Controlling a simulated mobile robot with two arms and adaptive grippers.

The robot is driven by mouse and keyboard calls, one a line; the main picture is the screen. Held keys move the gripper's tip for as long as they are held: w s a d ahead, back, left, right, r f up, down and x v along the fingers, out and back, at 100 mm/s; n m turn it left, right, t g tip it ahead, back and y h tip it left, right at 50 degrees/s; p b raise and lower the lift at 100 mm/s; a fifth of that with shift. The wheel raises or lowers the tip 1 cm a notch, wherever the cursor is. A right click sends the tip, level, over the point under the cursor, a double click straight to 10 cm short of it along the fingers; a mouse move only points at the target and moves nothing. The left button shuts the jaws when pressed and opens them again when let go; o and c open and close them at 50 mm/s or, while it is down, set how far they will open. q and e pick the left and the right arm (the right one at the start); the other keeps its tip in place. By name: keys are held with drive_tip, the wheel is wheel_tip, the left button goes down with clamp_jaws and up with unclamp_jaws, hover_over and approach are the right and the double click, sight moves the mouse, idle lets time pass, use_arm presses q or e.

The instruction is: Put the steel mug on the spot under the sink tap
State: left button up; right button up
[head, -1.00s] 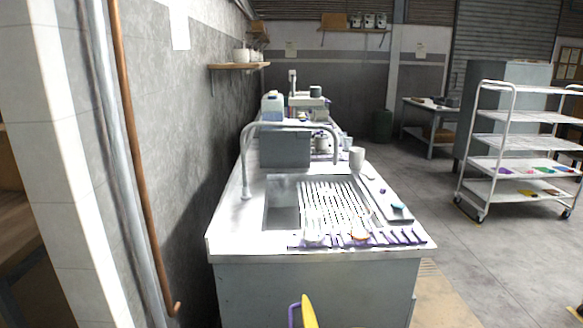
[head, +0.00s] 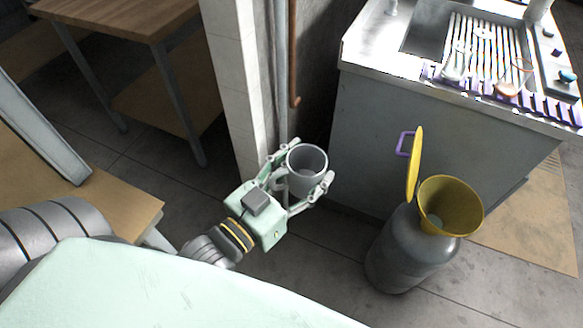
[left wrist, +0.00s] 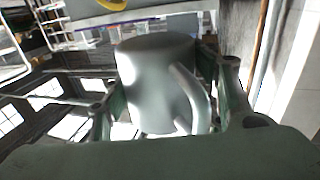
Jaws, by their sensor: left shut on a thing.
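The grey steel mug (head: 307,160) is upright in my left gripper (head: 296,178), which is shut on it. In the head view they are in the middle, above the floor and left of the sink counter. In the left wrist view the mug (left wrist: 152,82) fills the middle between the two fingers, its handle toward the camera. The sink counter (head: 372,38) is at the upper right, with part of the basin and a ribbed rack (head: 478,50) showing. The tap spout and the spot under it are out of the head view. My right gripper is not in view.
A grey cylinder (head: 405,255) with a yellow funnel (head: 450,205) and a raised yellow lid (head: 415,165) stands before the counter. A pale wall pillar (head: 228,60) and a copper pipe (head: 294,50) are behind the mug. A wooden table (head: 115,18) is at upper left.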

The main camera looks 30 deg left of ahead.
use_arm(q)
drive_tip(key=w+d+r+m+g+h, duration=0.2)
drive_tip(key=w+d+m+g+h, duration=0.1)
drive_tip(key=d+m+g+h, duration=0.1)
drive_tip(key=w+d+r+m+g+h, duration=0.2)
drive_tip(key=w+d+m+g+h, duration=0.1)
drive_tip(key=d+m+g+h, duration=0.2)
drive_tip(key=d+h, duration=0.2)
drive_tip(key=d, duration=0.2)
drive_tip(key=shift+m, duration=0.4)
drive_tip(key=shift+g+h, duration=0.4)
drive_tip(key=shift+m, duration=0.3)
